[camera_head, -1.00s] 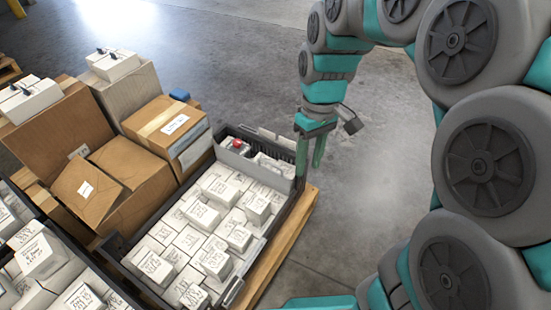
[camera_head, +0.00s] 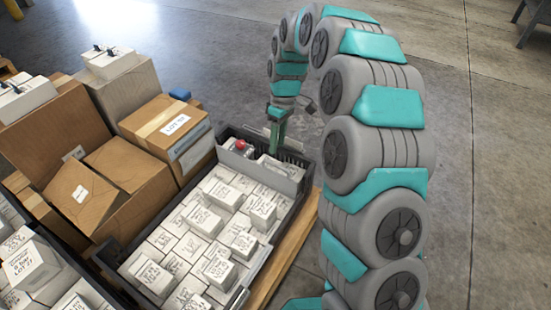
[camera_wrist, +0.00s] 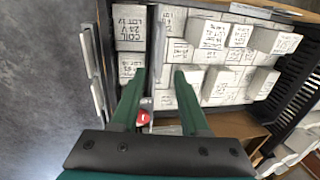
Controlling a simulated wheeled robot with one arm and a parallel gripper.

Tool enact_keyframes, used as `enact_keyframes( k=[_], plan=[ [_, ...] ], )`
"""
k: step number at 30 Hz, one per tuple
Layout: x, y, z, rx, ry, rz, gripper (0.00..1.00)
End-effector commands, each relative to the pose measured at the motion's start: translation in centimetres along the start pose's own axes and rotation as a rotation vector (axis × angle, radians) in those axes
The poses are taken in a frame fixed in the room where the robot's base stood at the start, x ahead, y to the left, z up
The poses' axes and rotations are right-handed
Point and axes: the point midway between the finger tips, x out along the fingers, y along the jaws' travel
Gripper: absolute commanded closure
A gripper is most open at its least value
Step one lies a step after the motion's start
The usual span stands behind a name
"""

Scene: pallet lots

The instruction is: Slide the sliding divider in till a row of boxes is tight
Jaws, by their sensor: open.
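The sliding divider (camera_head: 284,181) is a light grey upright panel across the far end of a dark crate (camera_head: 306,168). A red piece (camera_head: 240,144) shows at its left end. In the wrist view the divider (camera_wrist: 157,45) runs up the picture, with boxes on both sides, and the red piece (camera_wrist: 143,118) lies between my fingers. White labelled boxes (camera_head: 203,219) fill the near side; a short row (camera_wrist: 130,40) is on the other side. My gripper (camera_head: 276,143) is open above the far end, fingers either side of the divider in the wrist view (camera_wrist: 160,72); contact cannot be told.
Brown cartons (camera_head: 165,125) stand close on the left of the crate. Another crate of white boxes (camera_head: 38,262) is at the lower left. A wooden pallet edge (camera_head: 290,240) shows along the crate's right side.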

Motion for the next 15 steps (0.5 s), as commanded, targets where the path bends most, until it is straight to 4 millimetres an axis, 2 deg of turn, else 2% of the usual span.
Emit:
enact_keyframes(
  k=[9, 15],
  plan=[
    [4.8, 0.0, 0.1, 0.001, -0.001, -0.001, 0.55],
    [6.3, -0.1, 0.1, 0.001, 0.000, 0.000, 0.55]
  ],
)
